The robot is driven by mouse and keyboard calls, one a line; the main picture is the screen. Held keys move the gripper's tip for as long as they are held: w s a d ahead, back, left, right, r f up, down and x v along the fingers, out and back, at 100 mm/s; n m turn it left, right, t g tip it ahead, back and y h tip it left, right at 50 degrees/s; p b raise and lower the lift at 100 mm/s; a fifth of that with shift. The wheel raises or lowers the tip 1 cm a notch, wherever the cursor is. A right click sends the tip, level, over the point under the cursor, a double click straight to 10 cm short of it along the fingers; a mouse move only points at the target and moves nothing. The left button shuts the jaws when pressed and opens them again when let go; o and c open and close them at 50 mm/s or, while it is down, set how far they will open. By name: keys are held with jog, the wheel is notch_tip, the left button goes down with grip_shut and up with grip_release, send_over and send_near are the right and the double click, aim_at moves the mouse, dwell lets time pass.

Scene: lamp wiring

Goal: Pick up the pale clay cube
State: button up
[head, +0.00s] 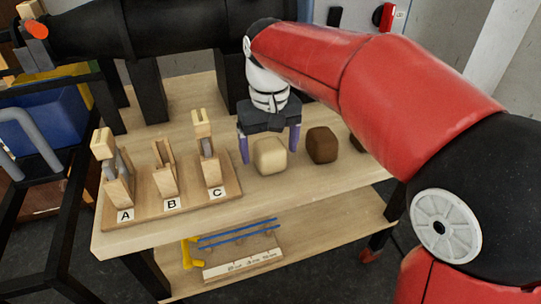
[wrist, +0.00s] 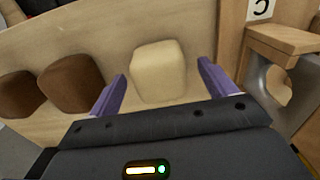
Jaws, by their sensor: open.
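The pale clay cube (head: 270,156) has rounded edges and sits on the wooden table, right of the switch rack. It also shows in the wrist view (wrist: 158,72), upright and between the two fingers. My gripper (head: 270,150) is open, pointing down over the cube, with a purple finger on each side of it.
A dark brown cube (head: 321,145) stands just right of the pale one, and a further brown cube (wrist: 20,92) lies beyond it. The wooden rack (head: 158,205) with labels A, B and C stands close on the left. A lower shelf (head: 320,235) holds blue rods.

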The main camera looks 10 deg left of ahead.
notch_tip(320, 180, down, 2)
jog(key=shift+f, duration=0.2)
jog(key=c, duration=1.4)
jog(key=shift+r, duration=0.1)
